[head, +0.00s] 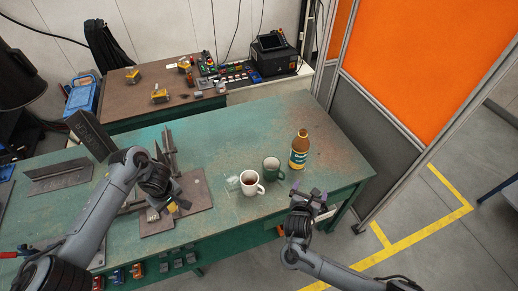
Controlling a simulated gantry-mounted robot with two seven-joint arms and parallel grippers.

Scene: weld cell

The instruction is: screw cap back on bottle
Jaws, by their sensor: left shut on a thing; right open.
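A brown bottle (299,152) with a yellow and blue label stands upright at the right part of the green workbench (232,132). Its narrow neck points up; I cannot tell at this size whether a cap sits on it. My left gripper (170,208) is low over a brown metal plate, well left of the bottle. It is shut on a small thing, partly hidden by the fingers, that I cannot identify. My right gripper (308,196) is open and empty at the bench's front edge, in front of the bottle and apart from it.
A white mug (250,184) with dark liquid and a green mug (271,170) stand left of the bottle. A metal plate (200,190) and steel angle pieces (60,174) lie to the left. An orange partition (425,60) stands beyond the right end.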

